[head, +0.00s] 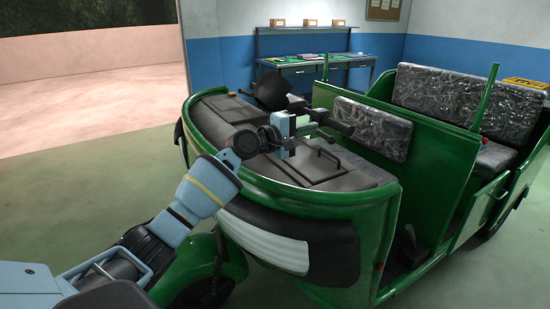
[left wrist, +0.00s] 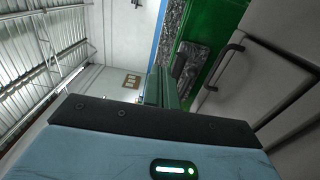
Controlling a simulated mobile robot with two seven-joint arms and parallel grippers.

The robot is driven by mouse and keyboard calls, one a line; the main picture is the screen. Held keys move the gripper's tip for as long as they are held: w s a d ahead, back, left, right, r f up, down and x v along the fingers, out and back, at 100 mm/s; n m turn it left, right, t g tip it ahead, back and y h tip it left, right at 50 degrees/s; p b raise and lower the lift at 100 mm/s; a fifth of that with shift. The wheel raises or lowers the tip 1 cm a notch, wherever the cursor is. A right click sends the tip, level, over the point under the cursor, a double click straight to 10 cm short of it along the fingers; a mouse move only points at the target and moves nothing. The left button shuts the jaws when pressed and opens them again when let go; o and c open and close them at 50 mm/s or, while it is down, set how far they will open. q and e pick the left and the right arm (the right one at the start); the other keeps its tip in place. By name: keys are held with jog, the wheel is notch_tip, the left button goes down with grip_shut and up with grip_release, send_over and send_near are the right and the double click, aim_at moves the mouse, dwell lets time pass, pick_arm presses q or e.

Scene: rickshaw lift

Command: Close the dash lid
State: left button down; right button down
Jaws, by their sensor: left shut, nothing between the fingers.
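The dash lid (head: 312,168) is a dark grey panel with a black bar handle (head: 328,158), set in the top of the green rickshaw's dash. It lies about level with the dash in the head view; I cannot tell whether a small gap is left at its edge. In the left wrist view, a grey panel (left wrist: 262,62) and a dark handle (left wrist: 234,52) show at the right. My left gripper (head: 335,122) is shut and empty, above the dash beside the lid's far edge. My right gripper is not in view.
The rickshaw's handlebar and dark front fittings (head: 272,90) stand behind my left arm. A front seat back (head: 372,128) in clear wrap is to the right of the gripper. A workbench (head: 318,64) stands at the back wall. The floor at the left (head: 110,170) is clear.

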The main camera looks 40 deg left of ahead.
aim_at(331, 162)
pick_arm(q)
jog(key=w+d+f+g, duration=0.1)
jog(key=w, duration=0.1)
jog(key=w+f+g, duration=0.1)
jog(key=w, duration=0.2)
jog(key=w+d+f+y, duration=0.1)
jog(key=w+f, duration=0.1)
jog(key=shift+w+d+g+p, duration=0.2)
jog(key=shift+d+g+p, duration=0.15)
jog(key=shift+g+p, duration=0.05)
jog(key=shift+w+d+f+g+y, duration=0.1)
jog(key=shift+w+f+g+y, duration=0.25)
jog(key=shift+g, duration=0.35)
jog(key=shift+w+d+f+g+y, duration=0.2)
jog(key=shift+f+g+y, duration=0.1)
jog(key=shift+g, duration=0.3)
jog(key=shift+w+f, duration=0.15)
jog(key=shift+f, duration=0.35)
jog(key=shift+w+d+f, duration=0.1)
jog(key=shift+w+f, duration=0.15)
jog(key=shift+f, duration=0.15)
jog(key=shift+f, duration=0.1)
